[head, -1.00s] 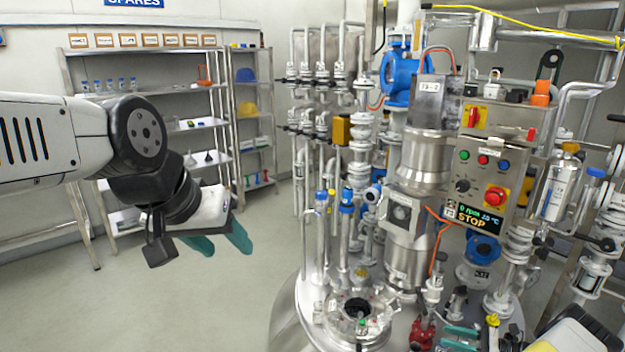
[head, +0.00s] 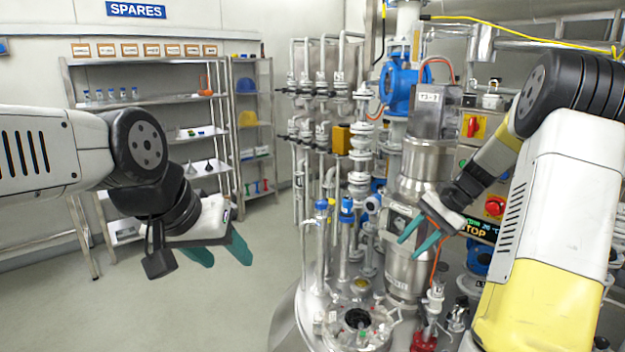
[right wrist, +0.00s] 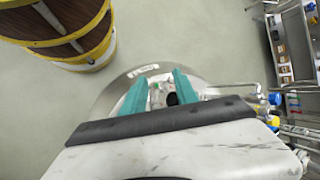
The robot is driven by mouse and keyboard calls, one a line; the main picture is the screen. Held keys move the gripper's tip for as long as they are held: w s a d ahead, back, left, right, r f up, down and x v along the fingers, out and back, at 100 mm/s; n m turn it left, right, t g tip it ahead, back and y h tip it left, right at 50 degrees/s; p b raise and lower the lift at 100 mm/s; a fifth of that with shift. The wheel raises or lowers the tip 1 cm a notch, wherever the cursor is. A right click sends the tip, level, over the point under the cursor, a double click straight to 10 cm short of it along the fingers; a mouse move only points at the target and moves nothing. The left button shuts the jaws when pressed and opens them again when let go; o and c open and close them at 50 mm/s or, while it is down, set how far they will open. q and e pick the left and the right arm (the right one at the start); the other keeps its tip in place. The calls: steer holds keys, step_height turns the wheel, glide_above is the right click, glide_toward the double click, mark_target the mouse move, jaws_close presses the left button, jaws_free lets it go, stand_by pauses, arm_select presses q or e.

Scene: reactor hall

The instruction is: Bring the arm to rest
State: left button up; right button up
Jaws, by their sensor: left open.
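My left gripper (head: 220,252) hangs at the left of the head view with teal fingers apart and nothing between them. Open floor lies below it. My right gripper (head: 417,243) is in front of the steel column, left of the control box. Its teal fingers are apart and empty, and they also show in the right wrist view (right wrist: 158,92). There the round vessel top with its dark opening (right wrist: 172,99) lies beyond the fingertips. My right arm covers much of the control box in the head view.
The reactor vessel (head: 290,325) carries pipes, valves and an open port (head: 357,318). The control box has a red button (head: 494,206). Spares shelves (head: 150,99) stand at the back left. A brown and yellow barrel (right wrist: 70,30) shows in the right wrist view. Floor at left is clear.

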steer(key=s+a+r+n+t+h, duration=0.25)
steer(key=s+a+r+n, duration=0.35)
steer(key=s+r, duration=0.4)
steer(key=s+a+r+n+t+h, duration=0.1)
steer(key=s+a+n, duration=0.1)
steer(key=s, duration=0.4)
steer(key=s+a+r+n+t+h, duration=0.1)
steer(key=s+a+n+t, duration=0.1)
steer(key=s, duration=0.4)
steer(key=shift+s+a+r, duration=0.25)
steer(key=shift+a, duration=0.15)
